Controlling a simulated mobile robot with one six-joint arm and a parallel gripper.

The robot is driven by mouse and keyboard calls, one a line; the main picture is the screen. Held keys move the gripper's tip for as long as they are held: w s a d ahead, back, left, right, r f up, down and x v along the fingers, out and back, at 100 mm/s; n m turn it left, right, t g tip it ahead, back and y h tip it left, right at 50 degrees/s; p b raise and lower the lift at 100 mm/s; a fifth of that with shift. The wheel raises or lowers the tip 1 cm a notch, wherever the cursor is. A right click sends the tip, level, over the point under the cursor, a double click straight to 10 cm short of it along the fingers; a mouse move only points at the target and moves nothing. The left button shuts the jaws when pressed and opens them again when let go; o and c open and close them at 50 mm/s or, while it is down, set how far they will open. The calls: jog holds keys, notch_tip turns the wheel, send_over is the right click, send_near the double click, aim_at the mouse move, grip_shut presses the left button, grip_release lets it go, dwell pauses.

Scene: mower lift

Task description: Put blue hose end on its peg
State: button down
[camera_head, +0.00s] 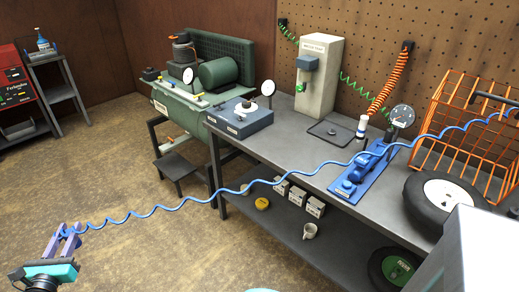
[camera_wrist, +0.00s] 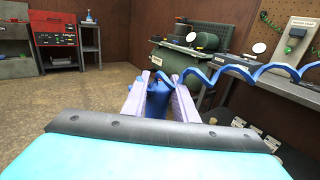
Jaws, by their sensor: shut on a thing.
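My gripper (camera_head: 67,232) is at the lower left in the head view, out over the open floor. Its two lavender fingers are shut on the blue hose end (camera_wrist: 157,100), seen between them in the wrist view. The blue coiled hose (camera_head: 262,182) runs from my gripper, stretched across the front of the workbench, to the right edge of the head view. A dark peg (camera_head: 407,45) on the pegboard carries an orange hose (camera_head: 389,85), and another (camera_head: 282,22) at the left carries a green hose (camera_head: 291,35). I cannot make out an empty peg for the blue hose.
The grey workbench (camera_head: 290,150) holds a beige cabinet (camera_head: 320,75), a blue pump (camera_head: 362,172), an orange wire cage (camera_head: 460,125) and a wheel (camera_head: 445,200). A green compressor (camera_head: 185,105) stands behind.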

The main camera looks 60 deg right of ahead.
jog(key=s+d+m+g+h+b, duration=0.1)
jog(key=s+d+m+g, duration=0.15)
jog(key=d, duration=1.05)
jog(key=s+d+m+g+h, duration=0.2)
jog(key=s+d+g, duration=0.2)
jog(key=d, duration=0.9)
jog(key=s+d+m+g+h+b, duration=0.1)
jog(key=s+d+m+g, duration=0.2)
jog(key=d, duration=1.1)
jog(key=s+d+m+g+y+b, duration=0.1)
jog(key=s+d+g, duration=0.4)
jog(key=s+d, duration=0.7)
jog(key=s+d+r+m+g+b, duration=0.1)
jog(key=s+d+m+g, duration=0.3)
jog(key=s+d, duration=0.9)
jog(key=s, duration=0.7)
jog(key=shift+d+r+g+y, duration=0.3)
jog(key=shift+g+y, duration=0.05)
jog(key=shift+y, duration=0.05)
jog(key=shift+d, duration=0.15)
jog(key=shift+w+d+f+p, duration=0.35)
jog(key=shift+w+d, duration=0.55)
jog(key=shift+d, duration=1.4)
jog(key=shift+w+d+f+p, duration=0.1)
jog(key=shift+w+d+p, duration=0.6)
jog(key=shift+d, duration=1.65)
jog(key=shift+w+d+f+p, duration=0.25)
jog(key=shift+w+d, duration=0.8)
jog(key=shift+d, duration=1.25)
jog(key=shift+d, duration=0.1)
